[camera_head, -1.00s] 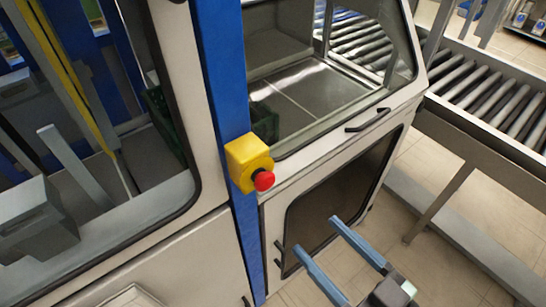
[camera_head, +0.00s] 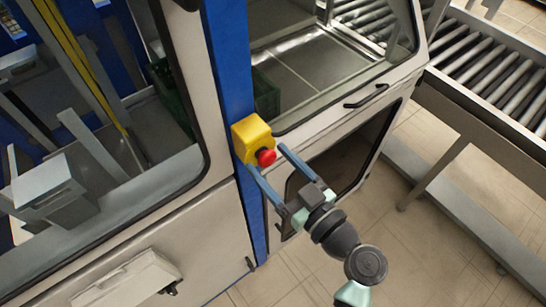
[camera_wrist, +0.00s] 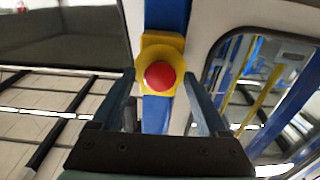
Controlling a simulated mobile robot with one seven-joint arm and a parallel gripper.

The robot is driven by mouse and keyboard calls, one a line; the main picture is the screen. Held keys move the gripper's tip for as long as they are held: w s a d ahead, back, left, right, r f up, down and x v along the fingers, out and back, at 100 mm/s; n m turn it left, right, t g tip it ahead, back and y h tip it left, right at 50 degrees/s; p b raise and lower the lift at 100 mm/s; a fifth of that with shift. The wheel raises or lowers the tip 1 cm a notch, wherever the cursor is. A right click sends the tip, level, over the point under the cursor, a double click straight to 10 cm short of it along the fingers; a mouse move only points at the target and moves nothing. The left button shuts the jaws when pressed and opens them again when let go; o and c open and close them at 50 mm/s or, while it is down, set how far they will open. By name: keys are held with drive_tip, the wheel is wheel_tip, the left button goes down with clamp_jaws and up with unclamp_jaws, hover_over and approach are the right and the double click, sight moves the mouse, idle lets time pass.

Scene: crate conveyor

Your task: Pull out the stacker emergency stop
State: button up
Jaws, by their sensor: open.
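The stacker emergency stop is a red round button (camera_head: 266,157) on a yellow box (camera_head: 250,136), mounted on a blue post (camera_head: 228,75). In the wrist view the red button (camera_wrist: 160,75) shows between my two fingers, with the yellow box (camera_wrist: 160,42) behind it. My gripper (camera_head: 265,158) is open, its blue fingers pointing at the box, one on each side of the button. In the wrist view my gripper (camera_wrist: 162,80) appears roughly centred on the button. I cannot tell whether either finger touches it.
A glazed machine panel (camera_head: 200,100) stands left of the post. A cabinet door with a black handle (camera_head: 367,96) is to the right. A roller conveyor (camera_head: 490,85) runs at the far right. Floor (camera_head: 430,245) is open at the lower right.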

drive_tip(key=shift+c, duration=0.4)
clamp_jaws()
idle(1.1)
